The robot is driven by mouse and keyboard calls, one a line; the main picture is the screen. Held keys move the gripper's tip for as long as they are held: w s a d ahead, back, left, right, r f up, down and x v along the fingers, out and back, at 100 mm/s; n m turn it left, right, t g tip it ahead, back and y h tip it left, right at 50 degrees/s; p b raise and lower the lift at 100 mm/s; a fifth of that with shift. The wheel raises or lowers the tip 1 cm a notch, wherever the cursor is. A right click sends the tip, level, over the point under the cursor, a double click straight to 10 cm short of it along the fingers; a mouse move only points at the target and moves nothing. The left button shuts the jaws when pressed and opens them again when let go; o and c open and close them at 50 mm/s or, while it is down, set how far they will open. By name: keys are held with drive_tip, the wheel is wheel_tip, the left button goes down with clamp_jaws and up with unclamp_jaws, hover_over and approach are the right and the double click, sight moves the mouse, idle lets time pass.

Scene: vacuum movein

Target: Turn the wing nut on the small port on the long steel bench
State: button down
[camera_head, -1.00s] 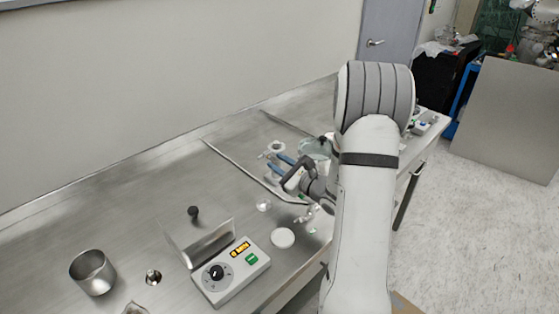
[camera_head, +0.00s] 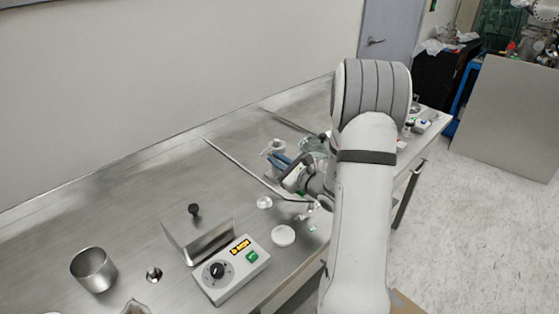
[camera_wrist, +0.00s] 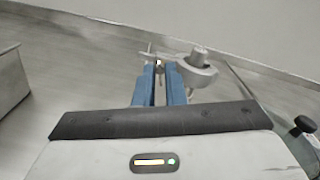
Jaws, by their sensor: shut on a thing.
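The long steel bench (camera_head: 105,215) runs along the wall. The small port (camera_head: 276,146) is a grey round fitting on it, partly hidden by my gripper in the head view. In the wrist view the port (camera_wrist: 198,68) stands just right of my fingertips, with a short stub on top. My gripper (camera_head: 276,156) reaches it from the right. Its blue fingers (camera_wrist: 160,66) are close together, shut on the wing nut (camera_wrist: 157,56). Only a small part of the wing nut shows between and beyond the tips, so its exact angle is hard to tell.
A hotplate-like box with a dial (camera_head: 230,270), a steel cover with a black knob (camera_head: 200,240) and a steel beaker (camera_head: 93,269) stand at the near left. A white disc (camera_head: 283,235) lies near the front edge.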

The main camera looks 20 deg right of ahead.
drive_tip(key=shift+m, duration=1.6)
drive_tip(key=c, duration=1.6)
unclamp_jaws()
drive_tip(key=shift+c, duration=0.2)
drive_tip(key=b+v, duration=0.1)
drive_tip(key=v, duration=0.6)
drive_tip(key=shift+s+d+b, duration=0.2)
drive_tip(key=shift+s+b, duration=0.15)
drive_tip(key=shift+b, duration=0.05)
drive_tip(key=shift+a+r, duration=0.1)
drive_tip(key=shift+a, duration=0.05)
